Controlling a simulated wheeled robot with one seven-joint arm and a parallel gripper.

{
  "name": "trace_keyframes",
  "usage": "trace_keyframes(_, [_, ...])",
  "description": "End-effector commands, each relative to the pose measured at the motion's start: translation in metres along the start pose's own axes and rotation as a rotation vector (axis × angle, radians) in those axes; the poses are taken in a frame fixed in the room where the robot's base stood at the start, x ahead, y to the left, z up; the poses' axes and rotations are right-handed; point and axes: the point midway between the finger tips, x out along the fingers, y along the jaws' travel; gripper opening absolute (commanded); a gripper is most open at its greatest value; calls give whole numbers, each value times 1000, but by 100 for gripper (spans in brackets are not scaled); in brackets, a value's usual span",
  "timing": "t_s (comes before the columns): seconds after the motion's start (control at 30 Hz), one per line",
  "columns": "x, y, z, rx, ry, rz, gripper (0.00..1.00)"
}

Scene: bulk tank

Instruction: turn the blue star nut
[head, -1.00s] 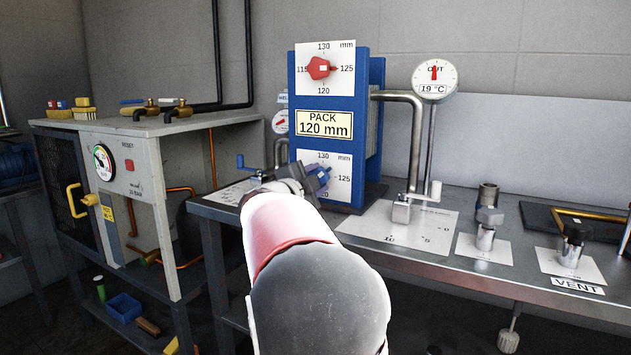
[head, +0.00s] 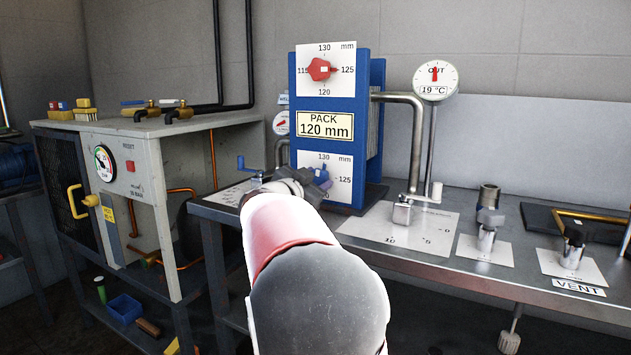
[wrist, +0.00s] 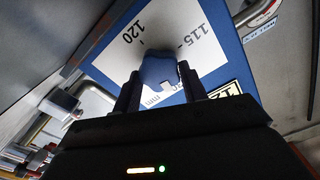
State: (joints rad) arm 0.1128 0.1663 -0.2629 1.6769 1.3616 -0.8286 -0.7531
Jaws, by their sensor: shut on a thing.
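The blue star nut (head: 322,173) sits on the lower white dial plate (head: 343,166) of the blue pack frame, partly hidden behind my gripper. My gripper (head: 313,181) reaches it from the front. In the wrist view the blue star nut (wrist: 158,69) is between the two dark fingers of my gripper (wrist: 160,82), which are shut on it. A pale mark shows on the nut near the lower edge. The dial plate (wrist: 200,25) shows 120 and 115 in the wrist view; in the head view 130 and 125 can be read.
A red star nut (head: 319,69) sits on the upper dial plate, its tip near 125. A sign (head: 324,124) reads PACK 120 mm. A bent steel pipe (head: 416,130) and a 19 °C gauge (head: 435,79) stand to the right. A blue crank (head: 247,168) is to the left.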

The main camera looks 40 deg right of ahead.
Motion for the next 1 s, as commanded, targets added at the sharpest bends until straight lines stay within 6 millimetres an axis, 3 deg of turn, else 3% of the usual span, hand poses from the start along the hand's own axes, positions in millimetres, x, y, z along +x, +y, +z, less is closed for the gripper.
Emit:
trace_keyframes(0.47, [0,0,2,-17,-4,0,20])
trace_keyframes(0.5, [0,0,3,-17,-4,0,44])
trace_keyframes(0.67, [0,0,2,-16,-3,0,64])
trace_keyframes(1.0, [-4,0,1,-15,-2,-1,64])
